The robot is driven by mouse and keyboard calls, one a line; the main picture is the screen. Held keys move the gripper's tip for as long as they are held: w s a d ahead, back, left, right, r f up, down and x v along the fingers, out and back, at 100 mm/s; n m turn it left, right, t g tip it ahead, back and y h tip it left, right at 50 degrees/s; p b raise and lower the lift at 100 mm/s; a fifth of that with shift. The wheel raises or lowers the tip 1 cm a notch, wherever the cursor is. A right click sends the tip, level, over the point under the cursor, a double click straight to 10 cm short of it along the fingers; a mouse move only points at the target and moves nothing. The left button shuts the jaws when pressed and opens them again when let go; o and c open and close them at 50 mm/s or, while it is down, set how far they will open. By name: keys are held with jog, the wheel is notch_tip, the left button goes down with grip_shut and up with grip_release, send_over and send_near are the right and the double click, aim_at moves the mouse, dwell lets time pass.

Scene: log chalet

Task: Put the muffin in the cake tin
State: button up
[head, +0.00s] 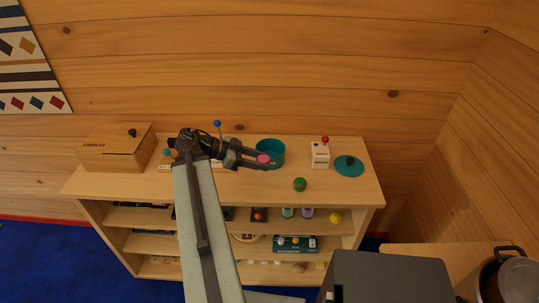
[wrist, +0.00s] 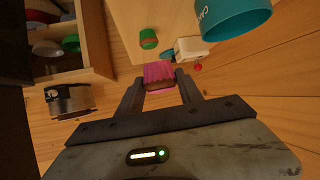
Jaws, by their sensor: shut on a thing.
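The muffin, with a pink case (wrist: 158,70) and a brown part, is between the fingers of my gripper (wrist: 162,88). In the head view, my gripper (head: 262,163) is shut on the muffin (head: 263,158) above the shelf top, overlapping the left front of the cake tin in the picture. The cake tin (head: 277,152) is an open teal cylinder standing upright at the back of the shelf top. In the wrist view, the cake tin (wrist: 235,20) is at the top right, apart from the muffin. Its inside is mostly hidden.
A teal lid with a dark knob (head: 349,166) lies on the right of the shelf top. A white box with a red knob (head: 320,154) stands beside it. A small green and brown object (head: 300,185) is in front of the tin. A wooden box (head: 115,148) stands far left.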

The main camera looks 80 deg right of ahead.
jog(key=d+f+b, duration=0.2)
jog(key=d, duration=1.4)
jog(key=shift+d+f+b, duration=0.1)
jog(key=shift+f+b, duration=1.95)
jog(key=shift+f, duration=0.1)
jog(key=shift+f, duration=0.1)
jog(key=o, duration=1.4)
jog(key=shift+r, duration=0.2)
